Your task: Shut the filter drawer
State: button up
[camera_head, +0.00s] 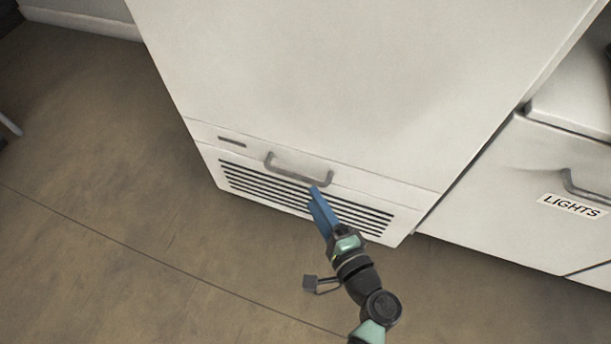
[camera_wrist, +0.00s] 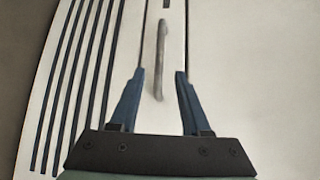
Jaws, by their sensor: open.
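The filter drawer (camera_head: 235,133) is the narrow white front low on the tall white cabinet, just above the dark vent slots. It has a grey bar handle (camera_head: 298,177). Its front looks nearly flush with the cabinet; I cannot tell whether a small gap is left. My gripper (camera_head: 316,191) is just in front of the drawer, by the right end of the handle. In the wrist view the handle (camera_wrist: 161,50) runs away between and beyond the two blue fingers. The fingers are apart and hold nothing. I see no clear contact with the handle.
The slotted vent panel (camera_head: 232,178) lies below the drawer. To the right stands a white unit (camera_head: 520,180) with a handle and a "LIGHTS" label (camera_head: 571,206). The brown floor (camera_head: 150,240) is clear in front and to the left.

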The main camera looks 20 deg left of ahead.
jog(key=p+v, duration=0.1)
jog(key=v, duration=0.3)
jog(key=shift+s, duration=0.1)
dwell(0.4)
